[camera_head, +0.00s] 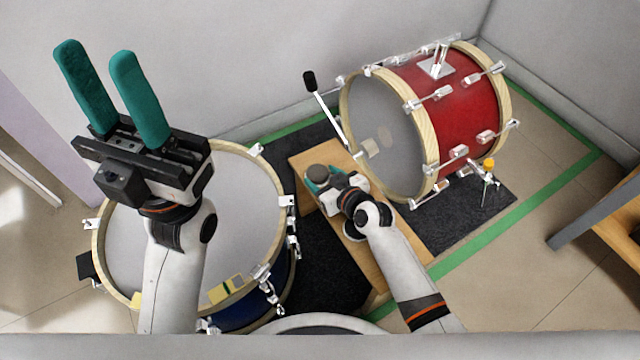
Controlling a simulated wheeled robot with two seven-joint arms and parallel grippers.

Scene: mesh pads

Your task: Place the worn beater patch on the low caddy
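My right gripper (322,180) is low over a long wooden board (370,262), which looks like the low caddy. Its teal fingers are at the sides of a dark, grey-brown round piece (320,172), probably the worn beater patch, and appear shut on it. Whether the piece touches the board cannot be told from this angle. A pale round disc (354,231) lies on the board, partly hidden by my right arm. My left gripper (95,50) is raised high at the left, with its teal fingers apart and nothing between them.
A red bass drum (455,105) lies on its side at the right, with pale patches on its head and a beater (310,82) before it. A blue drum (255,235) stands under my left arm. A dark mat (325,270), green tape and a wooden table (612,230) also show.

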